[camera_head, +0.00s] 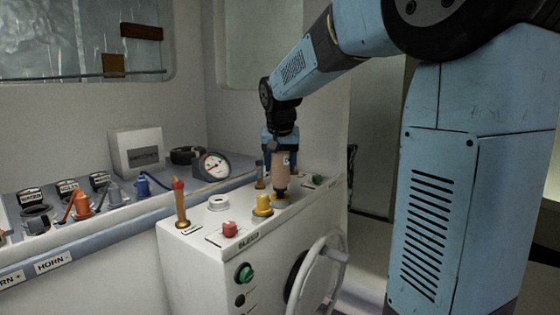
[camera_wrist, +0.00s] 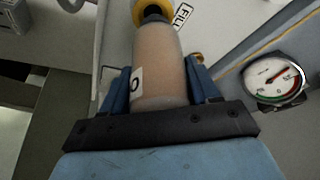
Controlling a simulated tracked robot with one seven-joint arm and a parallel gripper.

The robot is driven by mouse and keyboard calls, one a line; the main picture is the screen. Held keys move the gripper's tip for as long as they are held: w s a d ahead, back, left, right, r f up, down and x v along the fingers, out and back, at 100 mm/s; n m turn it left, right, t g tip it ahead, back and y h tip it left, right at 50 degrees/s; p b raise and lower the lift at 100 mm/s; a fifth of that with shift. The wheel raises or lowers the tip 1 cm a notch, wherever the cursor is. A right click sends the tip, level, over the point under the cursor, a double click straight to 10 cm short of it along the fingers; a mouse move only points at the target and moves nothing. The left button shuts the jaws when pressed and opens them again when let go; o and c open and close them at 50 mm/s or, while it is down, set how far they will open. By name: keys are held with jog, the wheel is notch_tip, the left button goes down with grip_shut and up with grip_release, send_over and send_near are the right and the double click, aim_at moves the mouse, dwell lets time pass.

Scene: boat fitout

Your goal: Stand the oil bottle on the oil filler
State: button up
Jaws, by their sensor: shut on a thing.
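The oil bottle (camera_head: 281,161), brownish and translucent with a pale label, is held upright with its neck down over the white console. It fills the middle of the wrist view (camera_wrist: 160,65). My gripper (camera_head: 281,166) is shut on it, with a blue finger on each side of its body. The oil filler, a yellow ring (camera_wrist: 139,14) beside a label reading FILL, is at the bottle's dark neck at the top of the wrist view. The neck overlaps the ring there; I cannot tell whether it is seated.
A round gauge (camera_head: 210,166) lies to the left behind.

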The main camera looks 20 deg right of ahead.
jog(key=shift+f, duration=0.65)
jog(key=shift+f, duration=0.2)
jog(key=o, duration=1.3)
jog(key=shift+o, duration=0.2)
jog(key=v, duration=1.3)
jog(key=shift+s+r, duration=0.25)
jog(key=shift+r, duration=0.05)
jog(key=s+f+n, duration=0.1)
jog(key=s+f, duration=0.7)
jog(key=s, duration=0.4)
jog(key=s+d+f+n+t+y, duration=0.1)
jog(key=s+f+n, duration=0.1)
jog(key=s+f, duration=0.5)
jog(key=s, duration=0.5)
jog(key=shift+d+f+n, duration=0.15)
jog(key=shift+f+n, duration=0.15)
jog(key=shift+f, duration=0.1)
